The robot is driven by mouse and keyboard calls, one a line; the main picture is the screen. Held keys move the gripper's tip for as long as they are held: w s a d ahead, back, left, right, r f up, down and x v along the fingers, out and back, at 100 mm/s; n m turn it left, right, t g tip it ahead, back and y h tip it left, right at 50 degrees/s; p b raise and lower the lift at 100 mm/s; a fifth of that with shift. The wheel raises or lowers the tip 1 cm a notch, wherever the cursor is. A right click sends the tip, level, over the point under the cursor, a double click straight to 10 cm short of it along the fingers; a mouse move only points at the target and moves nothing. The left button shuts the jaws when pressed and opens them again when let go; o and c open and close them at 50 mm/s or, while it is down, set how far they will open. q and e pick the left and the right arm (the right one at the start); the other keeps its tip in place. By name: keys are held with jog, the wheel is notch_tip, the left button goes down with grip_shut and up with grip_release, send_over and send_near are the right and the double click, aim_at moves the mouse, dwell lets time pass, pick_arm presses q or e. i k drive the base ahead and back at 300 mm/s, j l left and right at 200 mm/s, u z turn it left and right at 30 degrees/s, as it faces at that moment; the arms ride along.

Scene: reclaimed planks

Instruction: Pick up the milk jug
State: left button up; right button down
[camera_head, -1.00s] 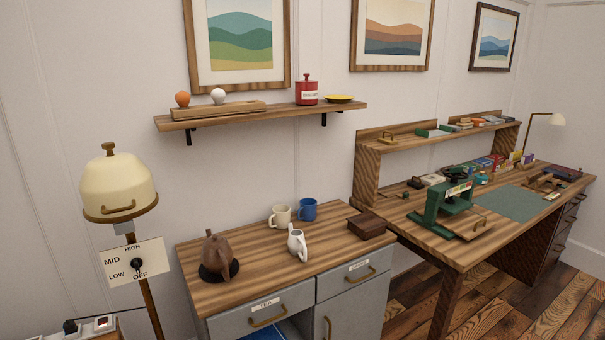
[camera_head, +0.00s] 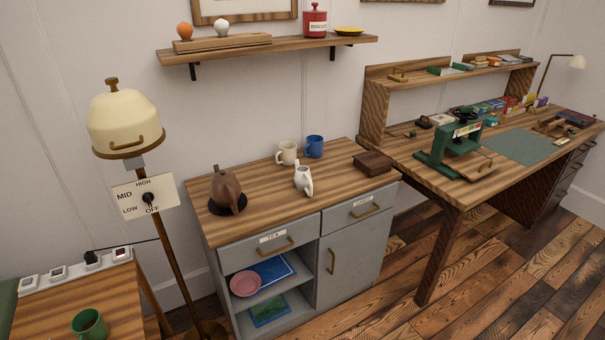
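A small white milk jug (camera_head: 303,180) stands upright on the wooden top of the grey cabinet (camera_head: 262,211), near the middle. A cream mug (camera_head: 287,153) and a blue mug (camera_head: 314,146) stand behind it. A brown teapot (camera_head: 227,189) on a dark round mat is to its left, and a dark wooden box (camera_head: 373,163) to its right. Neither of my grippers shows in the head view.
A floor lamp (camera_head: 125,125) with a dial plate stands left of the cabinet. A low table (camera_head: 60,305) with a green mug (camera_head: 90,325) is at the lower left. A workbench (camera_head: 450,185) with a green press is at the right. Wooden floor is clear in front.

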aim_at(302, 180)
jog(key=u, duration=0.4)
jog(key=j+u, duration=0.15)
jog(key=u, duration=0.6)
jog(key=j+u, duration=0.1)
jog(key=u, duration=0.25)
jog(key=z, duration=1.55)
jog(key=i+l+u, duration=0.25)
jog(key=i+l, duration=0.3)
jog(key=i, duration=0.3)
jog(key=i+l+u, duration=0.2)
jog(key=i+l, duration=0.5)
jog(key=i, duration=0.1)
